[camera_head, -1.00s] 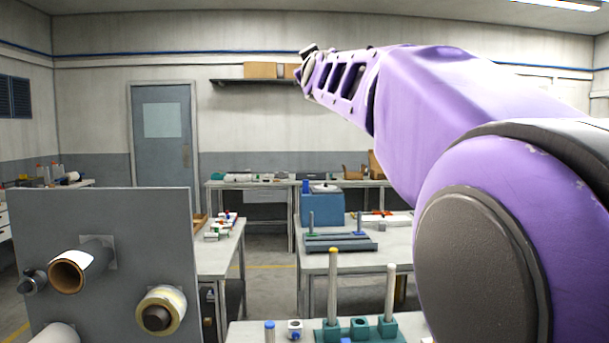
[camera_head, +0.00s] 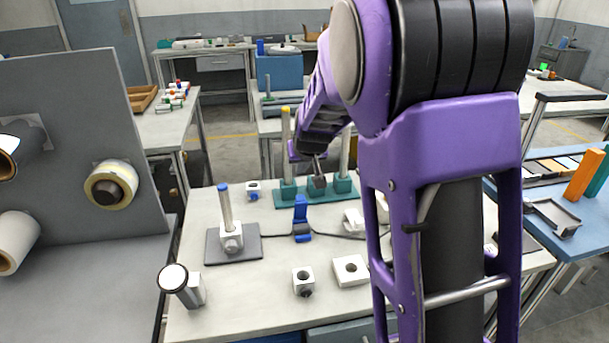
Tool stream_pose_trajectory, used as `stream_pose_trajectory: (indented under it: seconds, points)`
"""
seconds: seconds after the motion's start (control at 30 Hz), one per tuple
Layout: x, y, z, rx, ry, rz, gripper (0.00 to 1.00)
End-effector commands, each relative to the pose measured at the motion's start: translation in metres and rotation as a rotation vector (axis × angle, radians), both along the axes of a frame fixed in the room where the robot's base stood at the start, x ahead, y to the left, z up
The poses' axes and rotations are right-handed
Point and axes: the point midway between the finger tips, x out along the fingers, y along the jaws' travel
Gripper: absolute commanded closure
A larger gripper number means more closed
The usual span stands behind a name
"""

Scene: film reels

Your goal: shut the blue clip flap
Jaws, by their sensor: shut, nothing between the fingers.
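The blue clip (camera_head: 302,236) sits on the white table, on a dark cable that runs to both sides. Its blue flap (camera_head: 301,208) stands up from the clip, so the clip is open. My gripper (camera_head: 318,183) hangs beyond and slightly right of the flap in the picture, over the teal base with posts. It is shut and empty, and apart from the flap as far as I can see. The fingertips are small here and partly merge with the teal block behind them.
A teal base (camera_head: 262,198) with upright posts stands behind the clip. A white block with a blue-topped rod (camera_head: 226,208) is on a grey plate to the left. White blocks (camera_head: 350,270) lie in front. My arm hides the table's right part.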

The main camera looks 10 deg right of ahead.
Motion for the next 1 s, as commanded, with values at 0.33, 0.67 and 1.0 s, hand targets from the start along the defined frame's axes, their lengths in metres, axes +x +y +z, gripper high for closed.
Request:
stream_pose_trajectory:
  seconds: [0.33, 0.67, 1.0]
  points:
    - [0.041, -0.001, -0.052, -0.002, 0.001, 0.001, 1.00]
    - [0.038, 0.000, -0.081, -0.001, -0.003, 0.001, 1.00]
    - [0.023, 0.000, -0.086, -0.001, -0.004, 0.002, 1.00]
